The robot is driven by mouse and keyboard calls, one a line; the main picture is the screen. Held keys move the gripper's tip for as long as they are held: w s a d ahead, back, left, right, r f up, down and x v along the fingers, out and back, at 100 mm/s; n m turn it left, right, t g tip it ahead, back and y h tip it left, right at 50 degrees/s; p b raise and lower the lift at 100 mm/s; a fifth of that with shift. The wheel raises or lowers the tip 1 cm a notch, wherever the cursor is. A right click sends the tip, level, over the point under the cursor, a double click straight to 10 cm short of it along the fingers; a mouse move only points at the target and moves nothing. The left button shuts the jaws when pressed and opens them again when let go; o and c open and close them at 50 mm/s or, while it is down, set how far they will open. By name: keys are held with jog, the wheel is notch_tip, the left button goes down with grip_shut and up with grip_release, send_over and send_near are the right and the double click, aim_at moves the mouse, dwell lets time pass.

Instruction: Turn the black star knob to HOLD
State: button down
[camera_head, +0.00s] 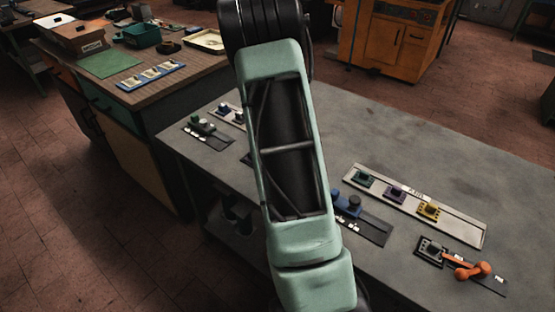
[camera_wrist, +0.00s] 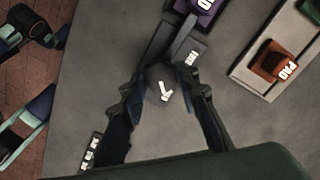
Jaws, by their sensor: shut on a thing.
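In the wrist view my gripper (camera_wrist: 160,82) has its two dark fingers on either side of a dark knob (camera_wrist: 158,101) and is shut on it. The knob carries a white mark on its top, and a dark bar-like part (camera_wrist: 181,42) stretches away from it to the upper right. A small white label (camera_wrist: 192,56) lies beside this bar; its lettering is too blurred to read surely. The knob's star shape and the word HOLD cannot be made out. In the head view my arm hides the gripper and the knob.
The grey bench (camera_head: 400,150) bears a pale rail (camera_head: 470,228) with coloured blocks, and an orange-handled lever (camera_head: 472,271) at right. In the wrist view a purple part (camera_wrist: 206,10) is close beyond the knob. A red-brown block (camera_wrist: 272,64) sits on a pale strip to the right.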

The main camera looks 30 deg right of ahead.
jog(key=c, duration=1.5)
grip_release()
jog(key=shift+o, duration=0.2)
notch_tip(320, 180, up, 12)
